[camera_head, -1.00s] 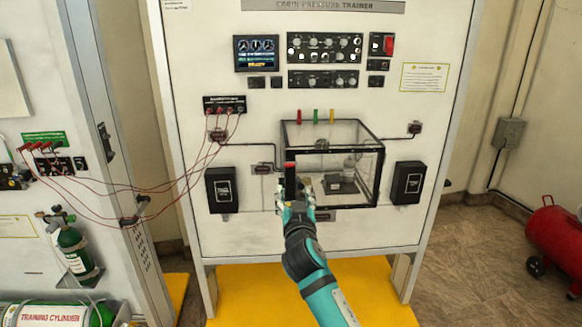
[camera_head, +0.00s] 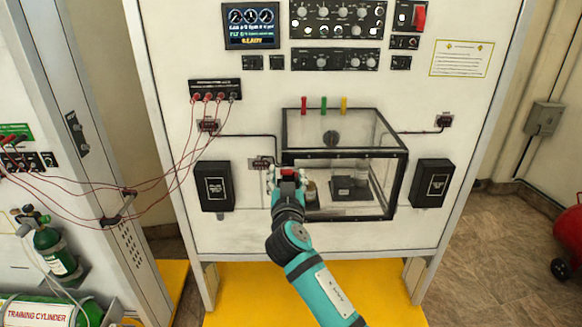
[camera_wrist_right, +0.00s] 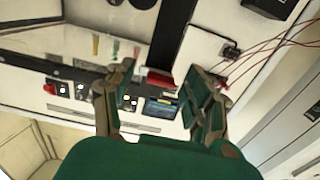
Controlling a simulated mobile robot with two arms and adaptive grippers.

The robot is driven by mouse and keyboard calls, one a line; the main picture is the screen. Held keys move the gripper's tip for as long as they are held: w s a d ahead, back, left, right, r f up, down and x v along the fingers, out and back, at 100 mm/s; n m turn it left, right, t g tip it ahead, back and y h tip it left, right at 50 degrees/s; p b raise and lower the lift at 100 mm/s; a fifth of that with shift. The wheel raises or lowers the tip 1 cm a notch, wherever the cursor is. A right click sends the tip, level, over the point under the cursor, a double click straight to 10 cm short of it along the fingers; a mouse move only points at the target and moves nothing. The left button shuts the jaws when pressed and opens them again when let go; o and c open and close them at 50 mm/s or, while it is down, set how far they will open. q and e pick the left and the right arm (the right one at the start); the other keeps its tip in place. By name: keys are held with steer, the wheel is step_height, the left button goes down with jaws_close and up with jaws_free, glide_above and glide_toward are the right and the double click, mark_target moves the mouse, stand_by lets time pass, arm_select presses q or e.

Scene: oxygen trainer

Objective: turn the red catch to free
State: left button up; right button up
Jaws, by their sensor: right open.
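The red catch (camera_head: 289,171) shows as a small red piece at the left front edge of the clear box (camera_head: 345,213) on the white panel. My right gripper (camera_head: 287,176) is in front of it and hides much of it. In the right wrist view the red catch (camera_wrist_right: 159,79) lies between the two spread fingers of my open right gripper (camera_wrist_right: 158,72), nearer the right-hand finger. I cannot tell whether a finger touches it. My left gripper is in neither view.
Black boxes (camera_head: 214,187) and (camera_head: 432,184) flank the clear box. Red cables (camera_head: 195,135) hang at the left from a socket strip (camera_head: 215,89). A green cylinder (camera_head: 58,252) stands at far left. A lit screen (camera_head: 251,26) is above.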

steer(key=shift+w, duration=0.15)
steer(key=shift+s+a+r, duration=0.15)
steer(key=shift+s+r, duration=0.1)
steer(key=shift+s, duration=0.1)
steer(key=shift+c, duration=0.8)
steer(key=c, duration=0.7)
steer(key=shift+d, duration=0.2)
steer(key=shift+c, duration=1.1)
steer(key=shift+d+f, duration=0.1)
steer(key=shift+d, duration=0.1)
jaws_close()
steer(key=o, duration=0.6)
jaws_free()
steer(key=shift+a, duration=0.65)
steer(key=o, duration=0.5)
steer(key=shift+d, duration=0.15)
steer(key=shift+s, duration=3.75)
